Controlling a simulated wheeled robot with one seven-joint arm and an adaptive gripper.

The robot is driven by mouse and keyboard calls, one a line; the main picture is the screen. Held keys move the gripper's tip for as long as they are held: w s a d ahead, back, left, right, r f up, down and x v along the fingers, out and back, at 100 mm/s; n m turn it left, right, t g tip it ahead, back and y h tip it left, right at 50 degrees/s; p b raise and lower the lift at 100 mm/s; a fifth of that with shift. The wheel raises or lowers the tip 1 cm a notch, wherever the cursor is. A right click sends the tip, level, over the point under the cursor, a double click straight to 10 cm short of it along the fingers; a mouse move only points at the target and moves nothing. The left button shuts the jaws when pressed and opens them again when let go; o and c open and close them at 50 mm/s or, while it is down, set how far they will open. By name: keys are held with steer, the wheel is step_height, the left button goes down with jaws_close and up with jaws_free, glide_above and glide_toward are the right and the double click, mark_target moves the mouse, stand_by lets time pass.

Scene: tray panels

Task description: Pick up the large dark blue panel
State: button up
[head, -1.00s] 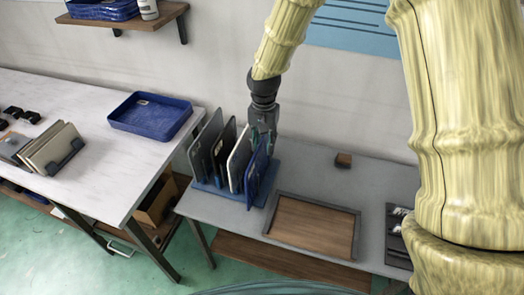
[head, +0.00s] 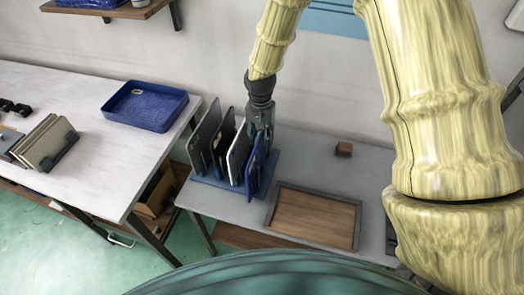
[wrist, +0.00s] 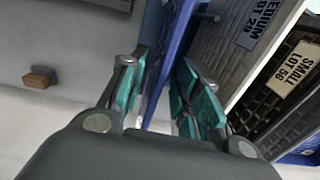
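A dark blue panel (head: 254,172) stands upright at the right end of a blue slotted rack (head: 228,193), on the grey table. No size label on it is readable. My gripper (head: 259,134) is at its top edge, pointing down. In the wrist view, the blue panel (wrist: 181,28) runs between the two teal fingers of my gripper (wrist: 160,88). The fingers are apart, one on each side of the panel, and a gap seems to show beside it. The panel's lower part is hidden in the rack.
Pale, black and grey panels stand close to the left in the rack; nearby labels read MEDIUM (wrist: 258,22) and SMALL (wrist: 291,67). A wood-bottomed tray (head: 313,217) lies right of the rack. A small brown block (head: 343,149) is behind it. A blue tray (head: 145,106) sits on the white table.

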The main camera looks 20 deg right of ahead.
mark_target(262, 145)
steer(key=shift+s+d+f+p, duration=0.1)
steer(key=shift+d+f+p, duration=0.05)
steer(key=shift+f+p, duration=1.1)
steer(key=shift+f, duration=1.45)
jaws_close()
